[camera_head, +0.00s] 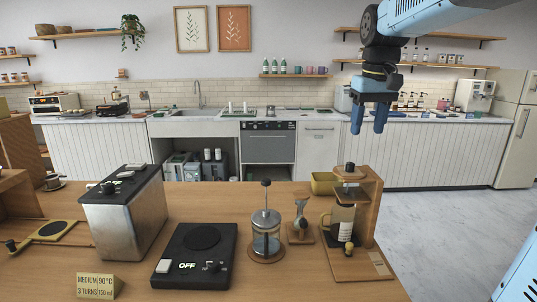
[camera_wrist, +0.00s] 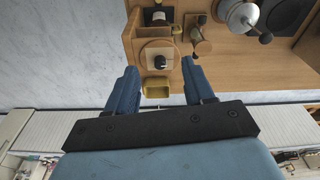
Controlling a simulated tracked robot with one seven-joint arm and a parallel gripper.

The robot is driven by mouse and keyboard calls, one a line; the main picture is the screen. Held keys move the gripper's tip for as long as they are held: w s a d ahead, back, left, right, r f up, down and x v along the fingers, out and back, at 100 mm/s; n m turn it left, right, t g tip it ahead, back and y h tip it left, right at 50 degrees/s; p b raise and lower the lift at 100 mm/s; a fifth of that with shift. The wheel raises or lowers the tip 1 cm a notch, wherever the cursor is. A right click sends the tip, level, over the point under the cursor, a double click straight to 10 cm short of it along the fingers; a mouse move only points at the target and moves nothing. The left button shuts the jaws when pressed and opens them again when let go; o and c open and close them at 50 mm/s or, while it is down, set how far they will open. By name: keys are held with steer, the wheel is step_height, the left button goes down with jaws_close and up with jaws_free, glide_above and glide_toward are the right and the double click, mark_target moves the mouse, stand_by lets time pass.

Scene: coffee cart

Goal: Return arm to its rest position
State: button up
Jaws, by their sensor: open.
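My gripper (camera_head: 369,122) hangs from my blue arm at the upper right of the head view, fingers pointing down. It is open and empty, in the air above and behind the right end of the wooden counter (camera_head: 215,285). In the wrist view my two blue fingers (camera_wrist: 158,92) stand apart with nothing between them touching. Below them show the wooden stand (camera_wrist: 158,57) and a small yellow bin (camera_wrist: 158,87).
On the counter stand a French press (camera_head: 266,232), a black hot plate marked OFF (camera_head: 197,255), a metal box machine (camera_head: 125,215) and a sign (camera_head: 97,286). A back counter (camera_head: 430,117) with sink and shelves lies beyond. The floor (camera_head: 455,225) at right is clear.

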steer(key=s+f+m+t, duration=0.1)
steer(key=s+f+t, duration=0.1)
steer(key=s+f, duration=0.3)
steer(key=s+f+t, duration=0.2)
steer(key=s+f, duration=0.4)
steer(key=s, duration=0.8)
steer(key=shift+a+m, duration=0.25)
steer(key=shift+m, duration=0.15)
